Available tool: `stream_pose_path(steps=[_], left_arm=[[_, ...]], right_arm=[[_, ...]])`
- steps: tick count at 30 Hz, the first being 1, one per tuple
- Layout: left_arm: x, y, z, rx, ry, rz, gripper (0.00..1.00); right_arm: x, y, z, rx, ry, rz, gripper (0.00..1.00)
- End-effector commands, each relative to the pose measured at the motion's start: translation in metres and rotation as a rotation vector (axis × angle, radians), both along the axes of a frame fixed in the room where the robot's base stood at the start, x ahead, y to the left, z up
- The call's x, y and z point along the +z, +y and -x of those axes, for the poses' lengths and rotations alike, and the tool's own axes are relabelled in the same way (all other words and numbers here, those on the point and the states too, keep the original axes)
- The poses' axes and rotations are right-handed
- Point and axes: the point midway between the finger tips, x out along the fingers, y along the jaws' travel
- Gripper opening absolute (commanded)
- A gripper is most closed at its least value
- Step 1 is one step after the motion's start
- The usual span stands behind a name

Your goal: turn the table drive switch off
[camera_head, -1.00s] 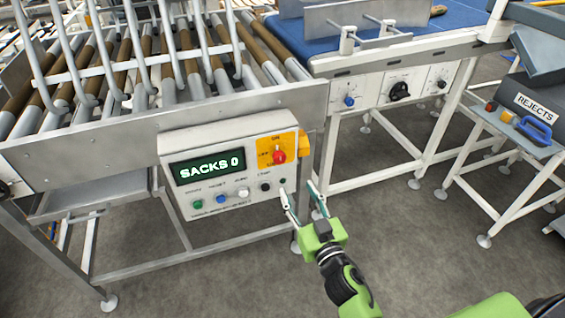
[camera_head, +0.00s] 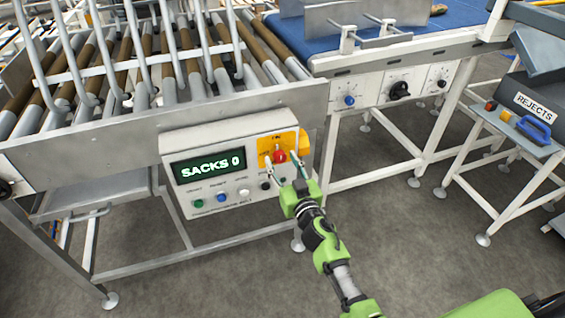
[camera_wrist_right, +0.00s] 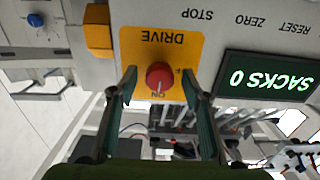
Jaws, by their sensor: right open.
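The drive switch is a red round knob (camera_head: 280,157) on a yellow plate (camera_head: 300,134) at the right end of the control box (camera_head: 232,165). In the right wrist view the knob (camera_wrist_right: 160,77) appears upside down, with "DRIVE" and "ON" on the plate; its pale pointer mark appears to face ON. My right gripper (camera_head: 279,160) is open, its two fingers on either side of the knob. In the wrist view a gap shows between the knob and each finger (camera_wrist_right: 158,76). Contact with the plate cannot be told. My left gripper is not in view.
The box has a display reading "SACKS 0" (camera_head: 209,166) and a row of small buttons, including green (camera_head: 198,203), blue (camera_head: 221,198) and black (camera_head: 266,184) ones. The roller table (camera_head: 150,128) stands behind. A belt conveyor (camera_head: 400,55) and a rejects stand (camera_head: 520,140) are to the right.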

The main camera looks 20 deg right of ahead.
Motion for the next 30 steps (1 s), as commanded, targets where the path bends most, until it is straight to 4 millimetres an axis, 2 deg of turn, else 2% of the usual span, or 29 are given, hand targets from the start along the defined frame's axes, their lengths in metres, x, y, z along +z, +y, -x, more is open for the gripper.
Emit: stream_pose_path(steps=[3,7,8,20,30], left_arm=[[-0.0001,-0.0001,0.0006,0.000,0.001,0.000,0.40],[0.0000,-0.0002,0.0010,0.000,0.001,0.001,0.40],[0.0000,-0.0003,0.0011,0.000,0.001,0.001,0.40],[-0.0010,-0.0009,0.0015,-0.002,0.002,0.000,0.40],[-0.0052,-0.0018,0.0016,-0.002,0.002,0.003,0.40]], right_arm=[[0.0002,0.0001,0.0001,0.000,0.000,0.000,0.44],[0.0002,0.0001,0.0002,0.000,0.000,0.000,0.10],[0.0002,0.0002,0.0002,0.000,0.000,0.000,0.05],[0.0002,0.0002,0.0003,0.001,-0.003,0.045,0.05],[0.0002,0.0000,0.0001,0.001,-0.012,0.280,0.05]])
